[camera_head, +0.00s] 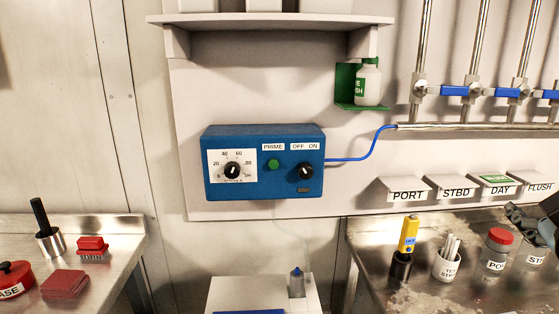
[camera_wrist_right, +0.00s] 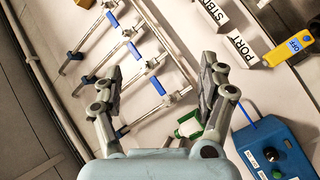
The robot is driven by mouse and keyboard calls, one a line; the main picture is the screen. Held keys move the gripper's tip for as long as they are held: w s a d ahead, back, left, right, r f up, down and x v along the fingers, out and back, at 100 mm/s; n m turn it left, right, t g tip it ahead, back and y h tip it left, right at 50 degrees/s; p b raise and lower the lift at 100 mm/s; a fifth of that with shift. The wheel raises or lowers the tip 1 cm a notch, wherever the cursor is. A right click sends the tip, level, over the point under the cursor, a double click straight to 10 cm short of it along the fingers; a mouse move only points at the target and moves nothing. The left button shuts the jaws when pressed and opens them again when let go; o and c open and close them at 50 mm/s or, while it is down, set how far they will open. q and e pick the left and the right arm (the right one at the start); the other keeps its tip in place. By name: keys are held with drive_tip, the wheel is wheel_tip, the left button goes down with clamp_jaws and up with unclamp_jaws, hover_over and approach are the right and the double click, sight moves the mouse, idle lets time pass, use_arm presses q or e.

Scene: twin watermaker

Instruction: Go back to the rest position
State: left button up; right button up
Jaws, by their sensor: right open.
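My right gripper (camera_head: 527,222) shows at the right edge of the head view, above the right bench and close to the jars there. In the right wrist view my right gripper (camera_wrist_right: 160,85) has its two fingers spread wide with nothing between them. Only the wall with its pipes lies behind the gap. My left gripper is in neither view.
The right bench holds a yellow meter (camera_head: 408,234), a white cup of strips (camera_head: 447,264) and a red-lidded jar (camera_head: 497,252). Labelled wall trays (camera_head: 405,188), a blue control box (camera_head: 264,163) and valve pipes (camera_head: 470,126) are on the wall. The left bench (camera_head: 120,237) holds tools.

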drive_tip(key=s+a+f+m+g+y, duration=0.1)
drive_tip(key=s+a+f+g+y, duration=0.4)
drive_tip(key=s+f, duration=0.5)
drive_tip(key=s+a+f+m+g+y, duration=0.1)
drive_tip(key=s+a+f+g+y, duration=0.4)
drive_tip(key=s+f, duration=0.45)
wheel_tip(320, 180, down, 34)
drive_tip(key=s+d+g+h+b, duration=0.1)
drive_tip(key=s+d+g+b, duration=0.1)
drive_tip(key=b, duration=0.5)
drive_tip(key=s+f+m+g+b, duration=0.1)
drive_tip(key=s+f+b, duration=0.3)
drive_tip(key=s+f, duration=1.4)
drive_tip(key=shift+d+f+b, duration=0.3)
drive_tip(key=shift+f+b, duration=0.1)
drive_tip(key=shift+f, duration=0.35)
drive_tip(key=shift+s, duration=0.1)
drive_tip(key=shift+c, duration=0.4)
